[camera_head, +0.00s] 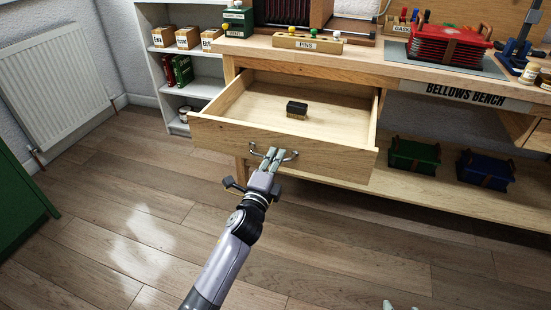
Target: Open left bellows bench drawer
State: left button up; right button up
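The left drawer (220,134) of the bellows bench (436,74) stands pulled well out, with its inside showing. A small dark block with a tan lower part (297,110) lies in it. A metal bar handle (288,157) is on the drawer front.
A white shelf (196,89) with boxes and books stands left of the drawer. A radiator (62,85) and a green cabinet (20,195) are at the far left. Green (414,155) and blue (484,170) bins sit on the lower shelf. The wooden floor in front is clear.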

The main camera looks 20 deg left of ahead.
pick_arm(q)
jog(key=o, duration=0.4)
jog(key=shift+s, duration=0.1)
jog(key=s, duration=0.8)
jog(key=s+f, duration=0.1)
jog(key=s, duration=0.2)
jog(key=shift+s+a, duration=0.2)
jog(key=shift+s, duration=0.2)
jog(key=shift+a, duration=0.1)
